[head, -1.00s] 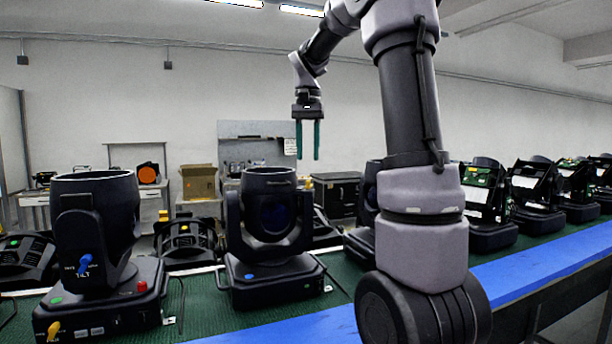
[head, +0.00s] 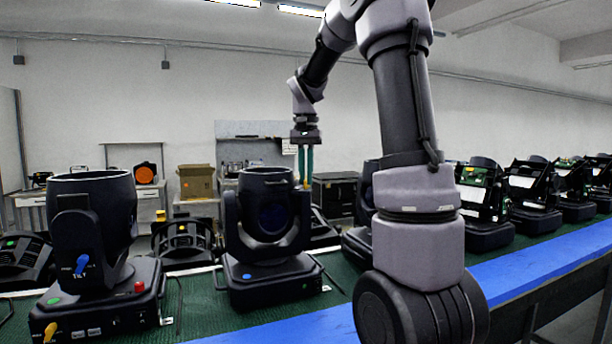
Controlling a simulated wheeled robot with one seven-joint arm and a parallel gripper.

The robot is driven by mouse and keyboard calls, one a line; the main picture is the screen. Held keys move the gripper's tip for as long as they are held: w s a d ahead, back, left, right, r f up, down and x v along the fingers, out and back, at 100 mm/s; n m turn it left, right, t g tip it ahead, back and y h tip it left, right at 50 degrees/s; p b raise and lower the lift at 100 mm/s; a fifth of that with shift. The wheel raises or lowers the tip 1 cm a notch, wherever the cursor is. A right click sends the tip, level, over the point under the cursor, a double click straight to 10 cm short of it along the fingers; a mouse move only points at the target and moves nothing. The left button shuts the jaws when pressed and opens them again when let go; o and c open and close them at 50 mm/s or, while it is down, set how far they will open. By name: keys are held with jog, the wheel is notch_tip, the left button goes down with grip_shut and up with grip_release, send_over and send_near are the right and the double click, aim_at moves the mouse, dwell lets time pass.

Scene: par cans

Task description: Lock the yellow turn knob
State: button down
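The yellow turn knob (head: 50,331) is on the front of the base of the nearest par can (head: 110,300), at the lower left. It is small in this view, so I cannot tell its exact setting. A blue knob (head: 82,263) marked TILT sits higher on the same par can's arm. My gripper (head: 305,182) hangs with its green fingers pointing down, high and far to the right of the yellow knob, in front of or above the second par can's right side. A narrow gap shows between the fingers, and nothing is seen between them.
A second par can (head: 268,240) stands in the middle on the green conveyor (head: 190,310). More units line the belt to the right. A blue rail (head: 540,262) runs along the near edge. A red button (head: 139,287) sits on the nearest base. Space above the belt is open.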

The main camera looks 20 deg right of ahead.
jog(key=shift+n, duration=0.3)
jog(key=n, duration=0.3)
jog(key=shift+n, duration=0.3)
jog(key=n, duration=1.3)
jog(key=shift+n, duration=0.3)
dwell(0.3)
jog(key=c, duration=0.9)
grip_release()
jog(key=shift+c, duration=0.2)
